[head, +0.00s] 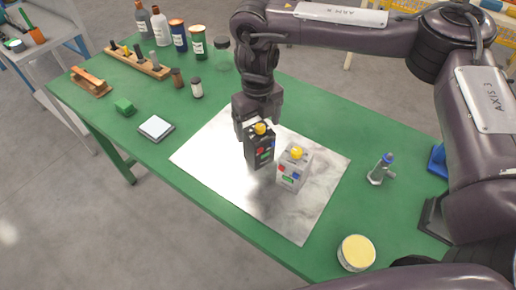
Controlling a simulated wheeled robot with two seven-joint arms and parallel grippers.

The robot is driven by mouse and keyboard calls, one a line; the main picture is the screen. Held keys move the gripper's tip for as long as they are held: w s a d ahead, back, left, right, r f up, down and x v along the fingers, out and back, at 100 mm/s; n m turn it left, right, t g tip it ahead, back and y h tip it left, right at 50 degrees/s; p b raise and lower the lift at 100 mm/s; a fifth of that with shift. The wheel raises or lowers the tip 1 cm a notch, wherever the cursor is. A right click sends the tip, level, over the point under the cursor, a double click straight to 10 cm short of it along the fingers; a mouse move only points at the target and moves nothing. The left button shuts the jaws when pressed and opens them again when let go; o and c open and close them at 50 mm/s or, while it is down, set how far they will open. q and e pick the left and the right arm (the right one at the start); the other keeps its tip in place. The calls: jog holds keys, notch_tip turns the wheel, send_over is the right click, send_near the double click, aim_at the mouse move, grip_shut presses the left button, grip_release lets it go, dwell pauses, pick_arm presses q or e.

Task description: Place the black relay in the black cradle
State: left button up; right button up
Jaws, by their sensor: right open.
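The black relay (258,152) stands upright on a shiny metal sheet. It has a yellow knob on top and small red and green parts on its front. My right gripper (253,124) points down at the relay's top from behind. It is open, and its fingertips are partly hidden by the relay. I cannot tell if they touch it. A similar grey unit (293,171) with a yellow knob stands just right of the black relay. I cannot make out a black cradle for certain. My left gripper is not in view.
The metal sheet (220,160) lies on a green table (330,115). A small metal fitting (377,172) and a round yellow-topped tin (356,253) stand right.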

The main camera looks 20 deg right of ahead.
aim_at(259, 136)
notch_tip(259, 136, down, 4)
jog(key=shift+s+d+r+p, duration=0.1)
jog(key=shift+s+r+p, duration=0.1)
jog(key=shift+p, duration=0.2)
jog(key=shift+f, duration=0.35)
jog(key=shift+w+f, duration=0.1)
jog(key=shift+f, duration=0.1)
jog(key=shift+c, duration=0.8)
jog(key=c, duration=0.7)
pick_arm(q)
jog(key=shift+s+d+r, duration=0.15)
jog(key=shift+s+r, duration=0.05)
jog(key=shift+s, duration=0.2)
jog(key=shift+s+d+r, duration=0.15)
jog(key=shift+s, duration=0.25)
pick_arm(e)
jog(key=c, duration=0.5)
jog(key=shift+r, duration=0.1)
jog(key=shift+c, duration=0.2)
